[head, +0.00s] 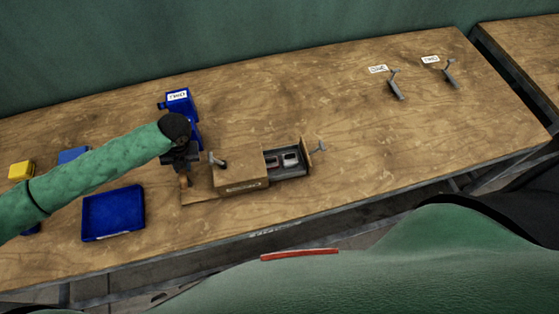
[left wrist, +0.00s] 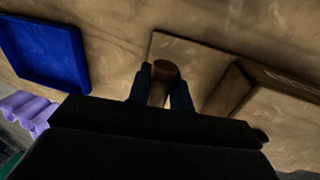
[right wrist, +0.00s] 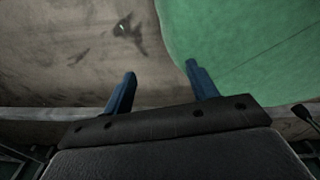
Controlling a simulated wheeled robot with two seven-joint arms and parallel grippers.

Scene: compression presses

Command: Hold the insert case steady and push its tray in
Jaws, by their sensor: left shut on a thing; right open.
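The insert case (head: 238,172) is a wooden box with a label on its front and a knob on top, on a wooden base board on the bench. Its dark tray (head: 294,168) sticks out of the right side, with small metal inserts inside and a grey handle (head: 319,148) at its outer end. My left gripper (head: 181,170) is at the case's left end, shut on a round wooden post (left wrist: 160,84) that stands on the base board. My right gripper (right wrist: 160,75) is open and empty; it shows only in the right wrist view.
A yellow block (head: 21,170) is at far left. Two grey levers (head: 396,88) with labels are at the back right. The bench right of the tray is clear.

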